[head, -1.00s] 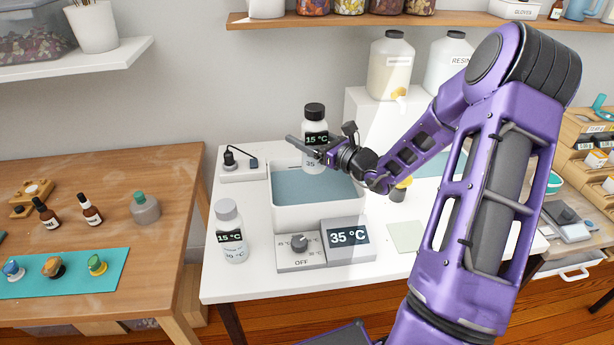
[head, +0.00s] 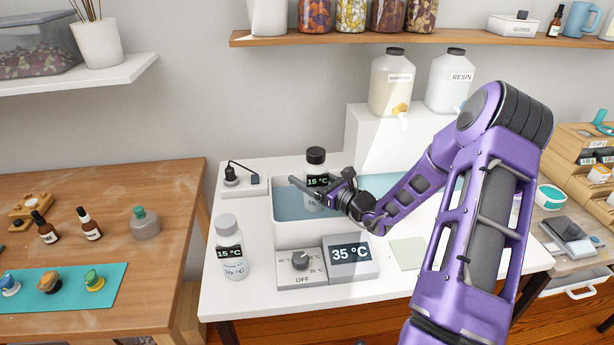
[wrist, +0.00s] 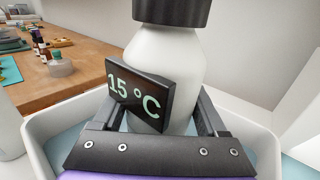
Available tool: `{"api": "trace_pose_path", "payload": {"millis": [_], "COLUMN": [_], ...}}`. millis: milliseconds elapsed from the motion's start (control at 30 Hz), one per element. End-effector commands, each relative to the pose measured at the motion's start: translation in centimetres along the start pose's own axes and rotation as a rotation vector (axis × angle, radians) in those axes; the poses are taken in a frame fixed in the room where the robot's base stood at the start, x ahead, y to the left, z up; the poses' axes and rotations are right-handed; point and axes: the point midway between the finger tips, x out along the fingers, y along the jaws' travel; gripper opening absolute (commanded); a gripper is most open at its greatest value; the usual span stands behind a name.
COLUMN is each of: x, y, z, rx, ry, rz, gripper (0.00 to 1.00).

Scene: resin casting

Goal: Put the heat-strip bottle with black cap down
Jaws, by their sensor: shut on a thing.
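The heat-strip bottle with black cap (head: 316,168) is white, with a dark strip reading 15 °C. It is upright in my gripper (head: 328,191), which is shut on its body. The bottle is over or in the white water bath (head: 303,236) with blue water; its lower end is partly hidden by my gripper, so I cannot tell whether it touches the bottom. In the wrist view the bottle (wrist: 165,65) stands between the two fingers, the bath's walls around it.
A second bottle, with a grey cap (head: 231,248), stands left of the bath. A control box with a knob and a 35 °C display (head: 350,254) sits in front. A socket block (head: 244,180) is behind left. A pale green square (head: 409,253) lies to the right.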

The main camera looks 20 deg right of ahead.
Motion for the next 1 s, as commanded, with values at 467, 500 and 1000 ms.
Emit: {"api": "trace_pose_path", "payload": {"millis": [467,500,1000], "x": [0.0,0.0,-2.9], "y": [0.0,0.0,-0.1], "z": [-0.8,-0.8,0.5], "rx": [0.001,0.001,0.001], "ry": [0.001,0.001,0.003], "rz": [0.000,0.000,-0.005], "gripper": [1.00,1.00,1.00]}}
